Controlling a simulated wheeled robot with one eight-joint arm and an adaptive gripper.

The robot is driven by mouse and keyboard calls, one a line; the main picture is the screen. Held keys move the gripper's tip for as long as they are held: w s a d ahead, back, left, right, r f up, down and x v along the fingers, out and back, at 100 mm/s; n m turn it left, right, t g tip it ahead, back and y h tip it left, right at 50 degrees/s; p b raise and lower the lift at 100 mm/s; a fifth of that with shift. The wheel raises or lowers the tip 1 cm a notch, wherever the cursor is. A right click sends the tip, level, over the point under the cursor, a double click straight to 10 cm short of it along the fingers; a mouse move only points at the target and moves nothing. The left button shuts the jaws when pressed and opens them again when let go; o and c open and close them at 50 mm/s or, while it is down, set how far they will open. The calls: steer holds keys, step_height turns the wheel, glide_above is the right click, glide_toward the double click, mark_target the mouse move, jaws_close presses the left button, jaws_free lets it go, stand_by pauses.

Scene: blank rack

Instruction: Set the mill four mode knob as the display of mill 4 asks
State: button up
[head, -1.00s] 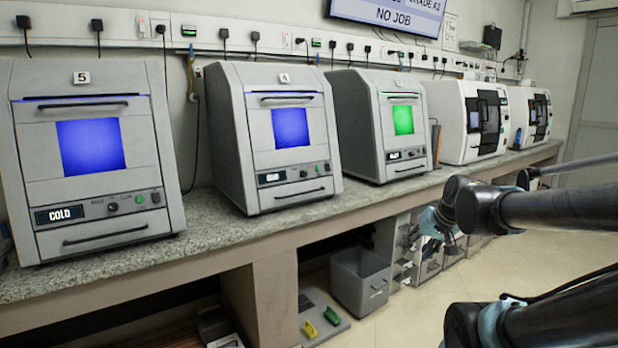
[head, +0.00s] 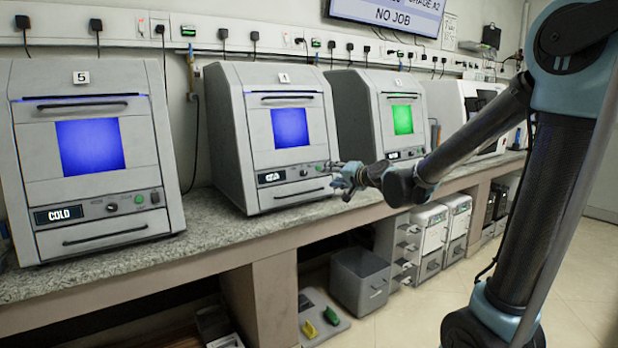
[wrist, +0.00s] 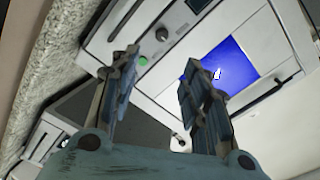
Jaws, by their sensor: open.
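Mill 4 (head: 255,140) is a grey cabinet with a blue window (head: 291,128), bearing a number tag that looks like 4. Its small display (head: 271,178) is lit, but I cannot read its text surely. The mode knob (head: 303,172) is small and dark, beside a green button (head: 319,167). In the wrist view the knob (wrist: 162,34) shows beyond the fingertips, with the green button (wrist: 143,60) below left; its pointer direction cannot be told. My gripper (head: 338,178) is at the right front of mill 4. In the wrist view my gripper (wrist: 158,62) is open and empty, apart from the knob.
Mill 5 (head: 20,120) stands left, its display (head: 59,215) reading COLD. A green-windowed mill (head: 360,110) stands right of mill 4. A drawer handle (head: 298,192) lies below the panel. The stone counter (head: 215,225) is clear in front. A grey bin (head: 360,285) stands on the floor.

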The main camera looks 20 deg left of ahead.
mark_target(305, 173)
steer(key=shift+x, duration=8.8)
steer(key=shift+a+r, duration=0.1)
steer(key=shift+r, duration=0.05)
